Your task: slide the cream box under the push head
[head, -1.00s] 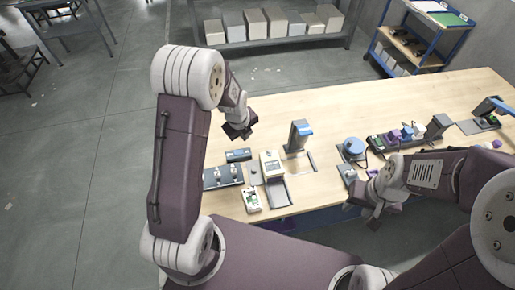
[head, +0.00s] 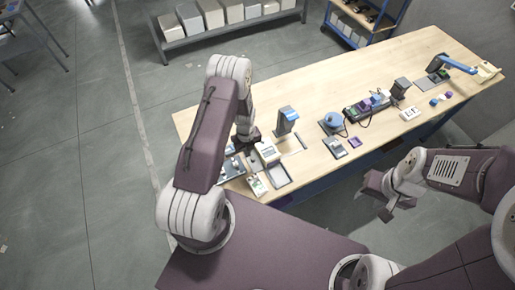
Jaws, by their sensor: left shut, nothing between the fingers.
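My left gripper (head: 247,137) is shut and empty. It is above the near-left part of the table, just above a cream box-shaped unit (head: 267,151). A smaller whitish box with green on it (head: 257,187) sits at the near edge; I cannot tell which of these is the cream box. A grey post with a blue top (head: 287,119) stands to the right of the gripper; whether it carries the push head is unclear. My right gripper (head: 383,200) hangs in front of the table, away from these things; its opening is not clear.
A grey tray (head: 281,178) lies beside the cream unit. A round blue device (head: 333,122) and a row of coloured parts (head: 367,106) stand further right. A blue-armed fixture (head: 457,64) is at the far right. The wooden table (head: 225,106) is bare behind the post.

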